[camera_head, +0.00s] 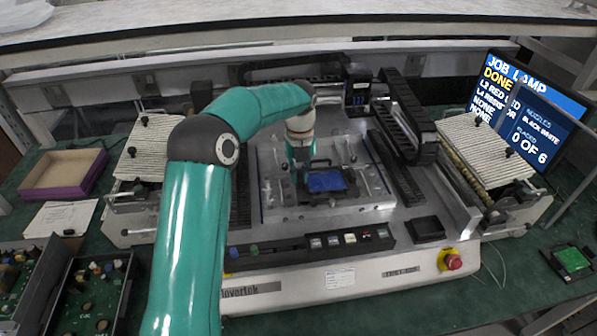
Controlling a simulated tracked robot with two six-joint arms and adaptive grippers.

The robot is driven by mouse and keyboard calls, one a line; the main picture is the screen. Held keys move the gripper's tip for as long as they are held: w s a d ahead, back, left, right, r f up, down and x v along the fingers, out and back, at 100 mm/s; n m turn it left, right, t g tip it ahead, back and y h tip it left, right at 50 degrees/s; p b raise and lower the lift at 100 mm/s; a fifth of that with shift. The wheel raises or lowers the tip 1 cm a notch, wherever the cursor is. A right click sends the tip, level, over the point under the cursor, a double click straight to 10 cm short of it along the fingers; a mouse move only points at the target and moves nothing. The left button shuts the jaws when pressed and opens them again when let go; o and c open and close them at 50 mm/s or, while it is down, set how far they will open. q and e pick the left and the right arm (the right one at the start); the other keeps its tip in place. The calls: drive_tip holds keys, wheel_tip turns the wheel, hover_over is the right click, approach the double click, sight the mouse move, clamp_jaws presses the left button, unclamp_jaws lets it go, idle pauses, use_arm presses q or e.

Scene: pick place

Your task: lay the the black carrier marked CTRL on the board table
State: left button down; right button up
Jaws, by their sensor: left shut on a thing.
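A black carrier with a blue board in it (326,182) is at the middle of the machine, over the board table (348,212), a pale metal plate with clear parts around it. A CTRL mark is too small to read. My left gripper (299,170) is shut on the carrier at its left side; the fingertips are small and partly hidden by the arm. I cannot tell whether the carrier touches the table or hangs just above it. My right gripper is not in view.
Another black carrier with a green board (573,259) lies at the far right. Trays of parts (88,290) stand at the lower left, a purple-edged box (64,174) behind them. A red stop button (453,262) is at the front right. A monitor (527,110) stands at the back right.

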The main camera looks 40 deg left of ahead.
use_arm(q)
drive_tip(key=shift+f, duration=0.5)
idle(0.6)
drive_tip(key=c, duration=1.1)
unclamp_jaws()
drive_tip(key=c, duration=0.4)
drive_tip(key=shift+o, duration=0.2)
drive_tip(key=shift+r, duration=0.1)
wheel_tip(320, 180, up, 5)
drive_tip(key=p, duration=0.4)
drive_tip(key=shift+f, duration=0.2)
drive_tip(key=shift+r+p, duration=0.35)
drive_tip(key=shift+r, duration=0.8)
drive_tip(key=shift+f, duration=0.1)
